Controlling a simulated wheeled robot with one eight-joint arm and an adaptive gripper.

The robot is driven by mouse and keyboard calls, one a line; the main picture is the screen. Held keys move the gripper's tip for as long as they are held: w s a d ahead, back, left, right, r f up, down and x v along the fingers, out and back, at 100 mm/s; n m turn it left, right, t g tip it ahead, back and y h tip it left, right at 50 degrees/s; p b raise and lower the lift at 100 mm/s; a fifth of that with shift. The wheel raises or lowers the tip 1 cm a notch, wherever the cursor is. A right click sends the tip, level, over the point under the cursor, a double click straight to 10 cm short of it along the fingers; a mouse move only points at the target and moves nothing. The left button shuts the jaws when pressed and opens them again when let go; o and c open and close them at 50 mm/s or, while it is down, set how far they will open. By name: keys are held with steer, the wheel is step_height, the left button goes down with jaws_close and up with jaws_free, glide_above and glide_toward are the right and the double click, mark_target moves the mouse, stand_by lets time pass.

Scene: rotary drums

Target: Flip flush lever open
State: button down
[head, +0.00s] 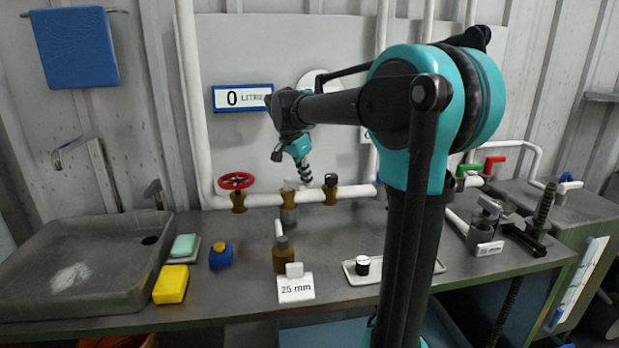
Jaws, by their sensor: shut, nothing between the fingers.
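My arm reaches left across the head view, and my gripper (306,176) points down above the middle of the white pipe (262,200). Its fingers look shut and empty. Just below it is a pale valve fitting (289,198) on the pipe, which it does not clearly touch. A red handwheel valve (237,182) sits to the left, and a valve with a dark knob (330,181) sits to the right. No label marks which part is the flush lever.
A sign reading 0 LITRE (242,97) hangs behind my forearm.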

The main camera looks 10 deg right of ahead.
steer(key=shift+s+a+m+g, duration=0.35)
steer(key=shift+a+m, duration=0.2)
steer(key=shift+m, duration=0.35)
steer(key=shift+s+a, duration=0.3)
steer(key=shift+a, duration=0.35)
steer(key=shift+s+a, duration=0.3)
steer(key=shift+a, duration=0.5)
step_height(320, 180, up, 10)
steer(key=d, duration=0.1)
steer(key=shift+f, duration=0.25)
